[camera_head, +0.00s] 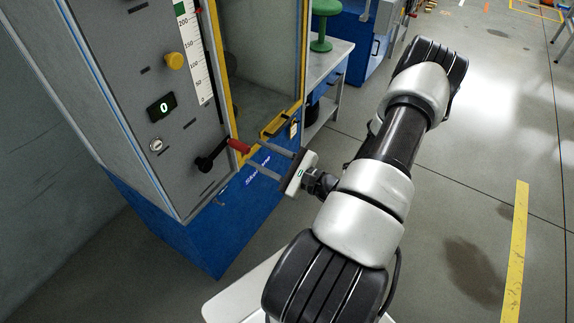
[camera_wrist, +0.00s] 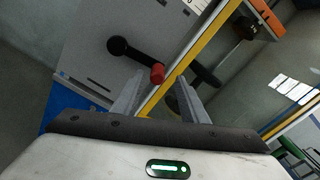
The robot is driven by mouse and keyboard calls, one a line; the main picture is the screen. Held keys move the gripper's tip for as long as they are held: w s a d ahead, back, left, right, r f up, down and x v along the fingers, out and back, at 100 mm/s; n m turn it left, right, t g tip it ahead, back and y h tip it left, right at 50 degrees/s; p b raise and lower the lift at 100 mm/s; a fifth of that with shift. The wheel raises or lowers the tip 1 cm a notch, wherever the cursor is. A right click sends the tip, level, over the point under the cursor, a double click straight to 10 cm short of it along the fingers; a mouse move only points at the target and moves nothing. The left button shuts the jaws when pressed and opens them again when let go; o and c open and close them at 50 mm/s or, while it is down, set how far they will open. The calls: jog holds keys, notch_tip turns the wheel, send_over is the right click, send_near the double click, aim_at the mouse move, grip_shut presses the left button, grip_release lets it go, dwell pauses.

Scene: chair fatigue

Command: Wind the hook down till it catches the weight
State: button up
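The crank (camera_head: 212,158) on the grey machine front has a black hub and arm and a red grip (camera_head: 238,146). In the wrist view the crank's hub (camera_wrist: 118,45) is at upper left and its red grip (camera_wrist: 157,73) lies just beyond the fingertips. My gripper (camera_head: 252,152) is open, its fingers pointing at the red grip; it also shows in the wrist view (camera_wrist: 158,84). Nothing is clearly held. Contact with the grip cannot be told. A dark part (camera_wrist: 245,28) shows inside the cabinet, but I cannot identify the hook or the weight.
The grey panel carries a display (camera_head: 161,107) reading 0, a yellow knob (camera_head: 174,60), a keyhole (camera_head: 156,145) and a white scale (camera_head: 196,55). A yellow frame (camera_head: 219,75) edges the cabinet opening. A table (camera_head: 331,58) with a green stool-shaped object (camera_head: 323,20) stands behind. Floor at right is clear.

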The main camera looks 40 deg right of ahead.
jog(key=v, duration=0.9)
jog(key=shift+s, duration=0.25)
jog(key=shift+r, duration=0.2)
